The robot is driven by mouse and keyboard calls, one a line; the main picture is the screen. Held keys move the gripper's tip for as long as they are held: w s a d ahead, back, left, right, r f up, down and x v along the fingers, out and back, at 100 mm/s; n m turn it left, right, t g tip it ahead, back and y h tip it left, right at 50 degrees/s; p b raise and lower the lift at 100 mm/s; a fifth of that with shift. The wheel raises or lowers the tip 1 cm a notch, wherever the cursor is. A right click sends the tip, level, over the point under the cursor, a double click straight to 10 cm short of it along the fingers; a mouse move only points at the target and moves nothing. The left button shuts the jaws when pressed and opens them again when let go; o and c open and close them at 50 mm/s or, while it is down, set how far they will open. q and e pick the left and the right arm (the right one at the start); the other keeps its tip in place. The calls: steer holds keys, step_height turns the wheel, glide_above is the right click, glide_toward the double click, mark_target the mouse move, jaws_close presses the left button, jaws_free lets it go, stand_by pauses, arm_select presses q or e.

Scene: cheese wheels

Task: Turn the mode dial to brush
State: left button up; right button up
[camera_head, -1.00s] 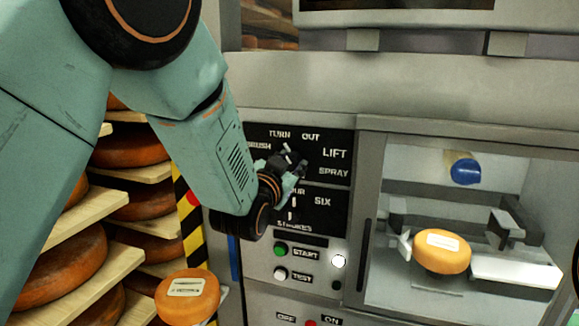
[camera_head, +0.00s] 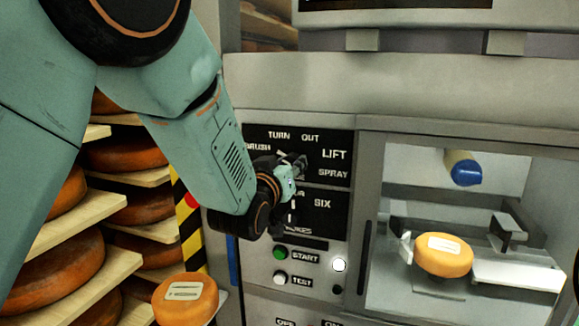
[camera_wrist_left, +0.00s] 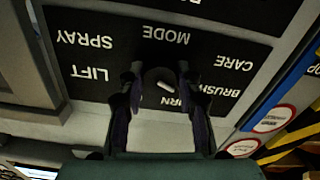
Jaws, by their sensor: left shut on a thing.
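My left gripper (camera_head: 294,165) is at the mode dial on the black label plate (camera_head: 335,141) of the machine. In the left wrist view, the dial (camera_wrist_left: 164,84) is a dark round knob with a short white mark, between the two fingers of the gripper (camera_wrist_left: 160,76), which is shut on it. There the labels appear upside down: BRUSH (camera_wrist_left: 221,92) right of the dial, LIFT (camera_wrist_left: 89,73) left. The white mark lies slantwise, nearly along the line between them; I cannot tell which end points. In the head view my gripper mostly hides the dial. My right gripper is out of view.
Below is a second plate with SIX (camera_head: 322,202), then a green START button (camera_head: 280,252) and a white TEST button (camera_head: 280,276). A cheese wheel (camera_head: 443,255) sits in the chamber at right. Another wheel (camera_head: 185,298) stands lower left, near shelves of cheeses.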

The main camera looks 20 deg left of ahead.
arm_select(q)
steer(key=shift+r, duration=0.15)
steer(key=o, duration=1.1)
steer(key=shift+s, duration=0.2)
steer(key=shift+o, duration=0.2)
steer(key=shift+w, duration=0.1)
steer(key=s, duration=1.2)
steer(key=shift+a, duration=0.2)
